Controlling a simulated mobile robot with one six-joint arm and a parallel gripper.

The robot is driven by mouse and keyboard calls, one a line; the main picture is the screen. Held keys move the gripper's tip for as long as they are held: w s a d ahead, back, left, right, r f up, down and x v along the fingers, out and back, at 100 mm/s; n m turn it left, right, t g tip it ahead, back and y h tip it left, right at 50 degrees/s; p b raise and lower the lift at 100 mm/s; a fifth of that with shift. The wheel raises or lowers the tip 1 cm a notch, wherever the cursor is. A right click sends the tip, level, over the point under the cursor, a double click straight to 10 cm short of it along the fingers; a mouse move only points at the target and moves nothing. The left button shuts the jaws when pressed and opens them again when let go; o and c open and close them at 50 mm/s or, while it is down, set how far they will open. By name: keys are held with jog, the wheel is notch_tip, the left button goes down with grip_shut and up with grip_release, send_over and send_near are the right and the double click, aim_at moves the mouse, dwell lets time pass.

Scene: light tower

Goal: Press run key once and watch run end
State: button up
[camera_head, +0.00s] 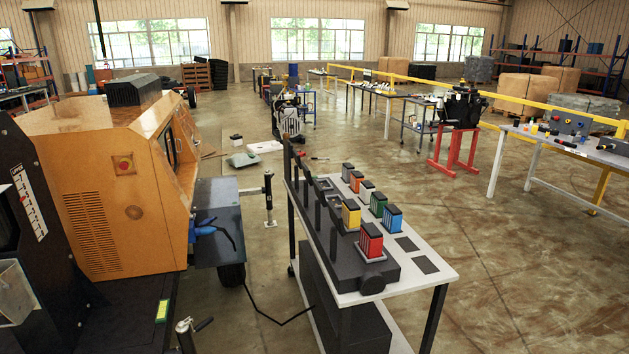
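The light tower's orange cabinet (110,170) fills the left of the head view. A grey box (218,215) with a blue plug and cable (208,230) is at the cabinet's right end. I cannot make out a run key or any run display; one may be on a face turned away or too small to tell. My gripper is not in view.
A cart (436,273) with several coloured blocks stands right of the tower. A black cable (275,318) lies on the floor between them. A jack post (268,198) stands near the grey box.

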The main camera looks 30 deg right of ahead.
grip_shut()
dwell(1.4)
